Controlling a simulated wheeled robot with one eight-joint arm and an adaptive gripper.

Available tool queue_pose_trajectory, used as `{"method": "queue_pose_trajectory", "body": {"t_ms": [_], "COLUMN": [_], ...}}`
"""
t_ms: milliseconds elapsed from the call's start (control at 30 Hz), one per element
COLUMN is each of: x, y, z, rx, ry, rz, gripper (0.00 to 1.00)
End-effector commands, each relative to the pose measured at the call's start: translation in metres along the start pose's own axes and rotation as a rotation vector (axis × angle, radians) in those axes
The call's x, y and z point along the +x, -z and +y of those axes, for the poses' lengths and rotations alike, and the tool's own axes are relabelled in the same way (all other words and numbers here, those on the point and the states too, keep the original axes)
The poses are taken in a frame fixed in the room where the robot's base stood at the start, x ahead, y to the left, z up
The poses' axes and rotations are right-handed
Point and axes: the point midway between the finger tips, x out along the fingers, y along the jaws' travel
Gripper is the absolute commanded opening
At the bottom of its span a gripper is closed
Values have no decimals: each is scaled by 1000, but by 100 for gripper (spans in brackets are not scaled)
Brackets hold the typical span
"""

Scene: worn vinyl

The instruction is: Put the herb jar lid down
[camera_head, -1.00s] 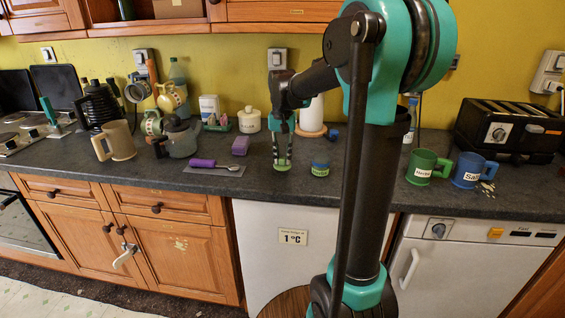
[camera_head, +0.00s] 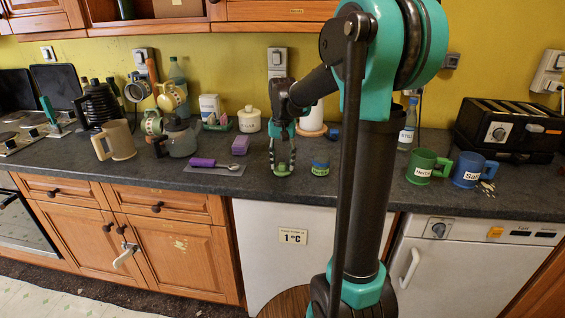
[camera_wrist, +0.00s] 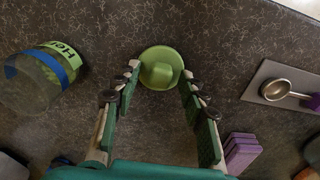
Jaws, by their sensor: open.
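The herb jar lid (camera_wrist: 160,68) is a round green lid with a raised knob; in the wrist view it lies knob up on the dark counter. It shows small and partly covered in the head view (camera_head: 282,170). My gripper (camera_head: 282,165) points down at it from above. In the wrist view its fingers (camera_wrist: 160,72) are spread, one at each side of the lid, with a visible gap around the knob. The herb jar (camera_head: 320,168), clear with a blue band and a green label, stands without a lid just right of my gripper; it also shows in the wrist view (camera_wrist: 42,76).
A purple-handled spoon (camera_head: 217,165) lies on a grey mat left of my gripper, with a purple block (camera_head: 240,146) behind it. A green mug (camera_head: 424,168) and a blue mug (camera_head: 469,170) stand at the right. The counter's front edge is close to the lid.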

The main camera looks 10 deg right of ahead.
Motion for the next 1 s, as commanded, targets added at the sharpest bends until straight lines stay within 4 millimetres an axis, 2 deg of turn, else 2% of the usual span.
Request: {"method": "queue_pose_trajectory", "body": {"t_ms": [167,267,500,700,833,1000], "x": [-8,-22,-72,-105,-117,-123], "y": [0,0,0,0,0,0], "z": [0,0,0,0,0,0], "rx": [0,0,0,0,0,0], "ry": [0,0,0,0,0,0], "rz": [0,0,0,0,0,0], "gripper": [42,42,42,42,42,42]}}
